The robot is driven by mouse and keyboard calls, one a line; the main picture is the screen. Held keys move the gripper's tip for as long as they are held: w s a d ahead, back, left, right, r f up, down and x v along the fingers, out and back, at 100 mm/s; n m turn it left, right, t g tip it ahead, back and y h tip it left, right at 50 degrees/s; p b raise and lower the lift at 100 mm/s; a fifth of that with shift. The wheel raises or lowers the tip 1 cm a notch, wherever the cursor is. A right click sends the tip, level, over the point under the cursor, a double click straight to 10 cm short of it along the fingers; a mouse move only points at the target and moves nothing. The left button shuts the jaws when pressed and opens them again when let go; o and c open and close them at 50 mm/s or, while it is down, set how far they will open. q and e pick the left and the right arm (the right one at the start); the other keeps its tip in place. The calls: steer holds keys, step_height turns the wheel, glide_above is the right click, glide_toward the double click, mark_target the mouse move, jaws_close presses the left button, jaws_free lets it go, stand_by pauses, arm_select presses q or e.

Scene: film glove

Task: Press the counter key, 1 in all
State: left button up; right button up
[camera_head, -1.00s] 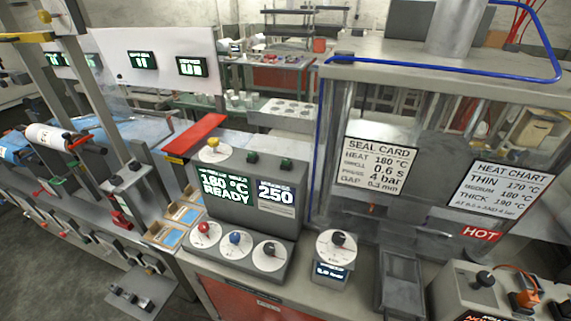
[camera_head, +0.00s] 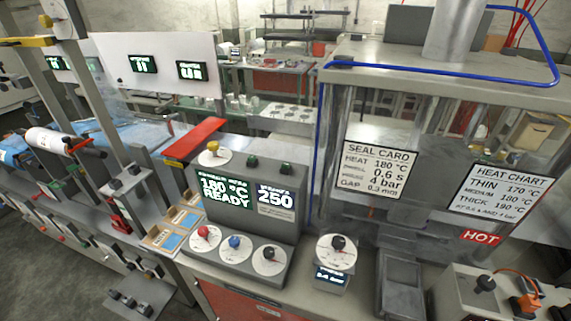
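A grey control box (camera_head: 248,228) stands on the bench in the middle. I cannot tell which control is the counter key. Neither of my grippers is in view.
A smaller unit with a black knob (camera_head: 338,242) stands right of the box. A clear-walled press with a seal card (camera_head: 377,167), heat chart (camera_head: 502,192) and HOT sign (camera_head: 480,238) fills the right. A grey tray (camera_head: 401,285) lies below it. Film machinery lines the left.

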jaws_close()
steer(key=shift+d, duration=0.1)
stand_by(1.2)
